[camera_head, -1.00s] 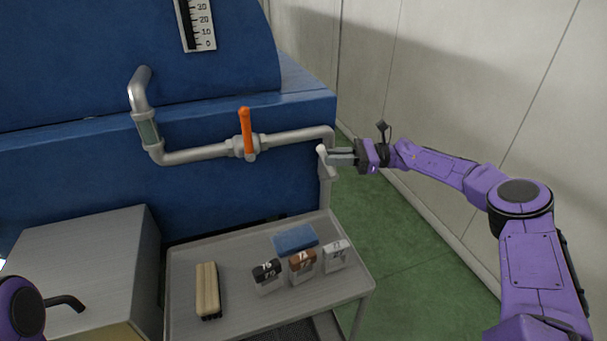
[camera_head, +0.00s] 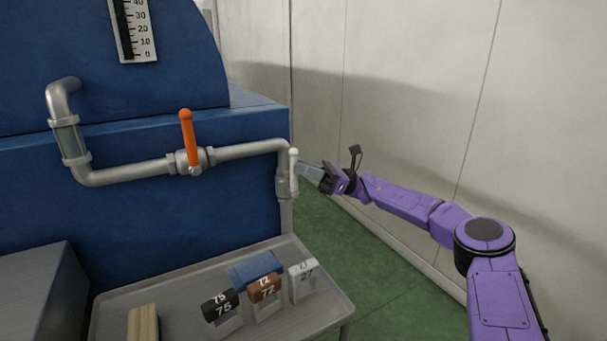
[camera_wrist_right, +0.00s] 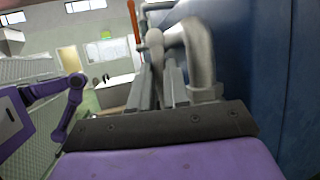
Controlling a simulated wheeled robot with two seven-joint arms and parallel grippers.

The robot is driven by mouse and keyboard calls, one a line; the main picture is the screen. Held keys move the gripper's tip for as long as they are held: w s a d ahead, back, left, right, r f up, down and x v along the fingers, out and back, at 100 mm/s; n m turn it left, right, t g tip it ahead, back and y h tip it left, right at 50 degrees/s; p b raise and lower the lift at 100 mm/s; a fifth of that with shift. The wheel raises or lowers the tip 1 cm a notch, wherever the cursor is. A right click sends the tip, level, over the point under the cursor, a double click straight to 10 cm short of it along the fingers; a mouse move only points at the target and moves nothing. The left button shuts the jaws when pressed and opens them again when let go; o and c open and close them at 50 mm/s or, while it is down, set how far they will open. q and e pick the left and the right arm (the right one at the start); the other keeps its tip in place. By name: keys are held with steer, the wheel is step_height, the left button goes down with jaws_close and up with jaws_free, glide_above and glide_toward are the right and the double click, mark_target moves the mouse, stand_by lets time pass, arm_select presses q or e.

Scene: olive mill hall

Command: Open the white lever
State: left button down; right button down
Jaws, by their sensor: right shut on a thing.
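The white lever (camera_head: 293,168) stands about upright on the vertical stretch of pipe at the right corner of the blue machine. Its rounded tip is at the top. My right gripper (camera_head: 300,170) reaches it from the right and is shut on it. In the right wrist view, the pale lever (camera_wrist_right: 155,42) rises between the two finger ends of my right gripper (camera_wrist_right: 158,85), beside a bent grey pipe (camera_wrist_right: 197,55). The fingers hide part of the lever there. My left gripper is not in view.
An orange lever (camera_head: 188,138) stands upright on the pipe to the left. Below, a grey cart (camera_head: 180,300) carries a blue block (camera_head: 255,268), black, brown and white numbered tags, and a wooden block (camera_head: 143,323). The green floor (camera_head: 390,285) at right is clear.

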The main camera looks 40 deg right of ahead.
steer(key=shift+a+f, duration=0.1)
steer(key=shift+f, duration=0.15)
steer(key=c, duration=1.1)
jaws_free()
steer(key=shift+r, duration=0.1)
steer(key=b+v, duration=0.3)
steer(key=v, duration=0.7)
steer(key=shift+d+f, duration=0.2)
steer(key=shift+d, duration=0.05)
